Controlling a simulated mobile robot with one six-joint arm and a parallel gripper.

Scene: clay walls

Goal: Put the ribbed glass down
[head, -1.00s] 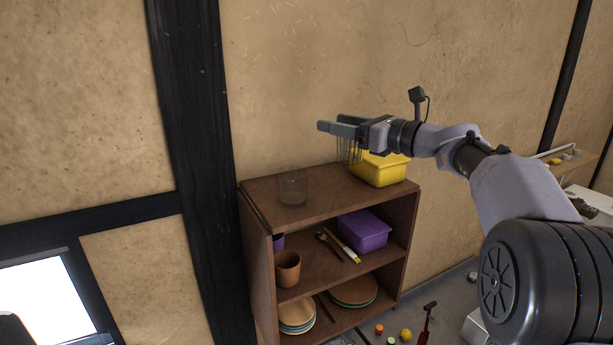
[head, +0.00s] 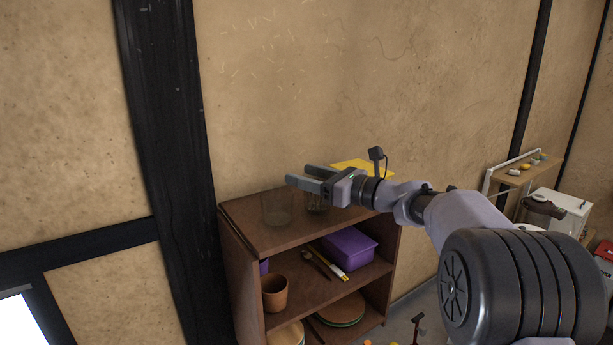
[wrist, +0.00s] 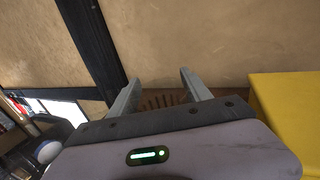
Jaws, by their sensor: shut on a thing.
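The ribbed glass (head: 317,203) is clear and hangs upright under my gripper's fingers, right at the top board of the brown shelf unit (head: 245,228). My gripper (head: 299,175) is shut on it, with the fingers pointing left. I cannot tell whether its base touches the board. In the wrist view, the ribs of the glass (wrist: 160,101) show faintly between the fingers (wrist: 160,78). A second clear glass (head: 277,208) stands on the top board just left of it.
A yellow tub (head: 362,167) stands behind my gripper on the top board, and it fills the right of the wrist view (wrist: 285,110). Lower shelves hold a purple box (head: 348,248), a brown cup (head: 274,294) and plates (head: 340,310). The wall is close behind.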

